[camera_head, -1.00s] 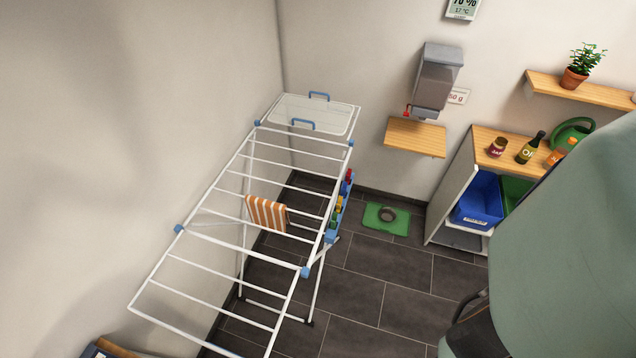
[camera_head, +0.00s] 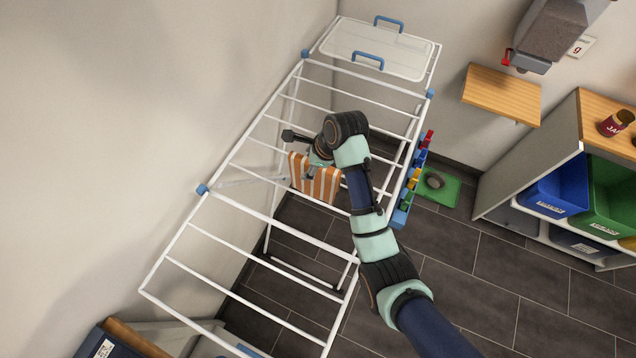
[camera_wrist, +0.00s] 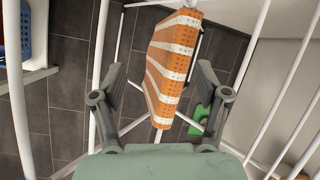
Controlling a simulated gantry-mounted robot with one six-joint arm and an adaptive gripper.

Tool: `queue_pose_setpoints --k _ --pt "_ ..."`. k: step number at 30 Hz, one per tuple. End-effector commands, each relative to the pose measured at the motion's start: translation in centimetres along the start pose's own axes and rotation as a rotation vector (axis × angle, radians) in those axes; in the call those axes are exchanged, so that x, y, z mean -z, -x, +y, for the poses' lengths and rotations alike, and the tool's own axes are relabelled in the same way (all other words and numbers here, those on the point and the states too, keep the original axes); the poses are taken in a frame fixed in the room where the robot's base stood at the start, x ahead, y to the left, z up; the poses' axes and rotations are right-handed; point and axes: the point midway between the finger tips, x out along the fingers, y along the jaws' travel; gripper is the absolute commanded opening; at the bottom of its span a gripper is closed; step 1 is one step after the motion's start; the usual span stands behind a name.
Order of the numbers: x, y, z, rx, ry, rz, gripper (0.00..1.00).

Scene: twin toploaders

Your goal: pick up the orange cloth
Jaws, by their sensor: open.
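The orange cloth (camera_head: 318,186), with white stripes, hangs over a bar of the white drying rack (camera_head: 276,215). In the wrist view the cloth (camera_wrist: 168,62) stands edge-on between the two open fingers of my gripper (camera_wrist: 160,82), with its near end close to the fingertips. Space shows between the cloth and each finger, and I see no contact. In the head view my gripper (camera_head: 300,150) is at the cloth's upper edge, and my wrist and forearm hide part of the cloth's right side.
White rack bars run on both sides of my gripper. A peg holder (camera_head: 402,212) with coloured pegs hangs on the rack's right side. A white tray (camera_head: 345,62) with blue handles lies on its far end. A shelf with bins (camera_head: 557,197) stands to the right.

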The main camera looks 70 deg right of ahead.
Motion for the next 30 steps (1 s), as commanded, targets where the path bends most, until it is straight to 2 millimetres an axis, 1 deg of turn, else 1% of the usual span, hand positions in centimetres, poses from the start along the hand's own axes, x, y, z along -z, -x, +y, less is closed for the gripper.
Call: queue_pose_setpoints --k 1,3,5,8,14,18,20,22,25,27,30 --pt "2.4 -1.2 -0.9 -0.018 -0.128 0.010 0.74" --pt "4.0 -1.4 -1.6 -0.037 -0.250 0.020 0.74" --pt "4.6 -1.4 -1.8 -0.045 -0.301 0.024 0.74" --pt "4.7 -1.4 -1.8 -0.048 -0.316 0.025 0.74" --pt "4.7 -3.7 -1.7 -0.047 -0.311 0.025 0.74" --pt "4.7 -4.2 -1.7 -0.046 -0.310 0.025 0.74" --pt "4.8 -5.2 -1.6 -0.046 -0.310 0.025 0.74" --pt "5.0 -6.6 -1.6 -0.047 -0.310 0.025 0.74" --pt "5.0 -8.2 -1.5 -0.046 -0.309 0.025 0.74" --pt "5.0 -8.9 -1.5 -0.046 -0.309 0.025 0.74" --pt "4.9 -9.1 -1.5 -0.045 -0.309 0.024 0.74"
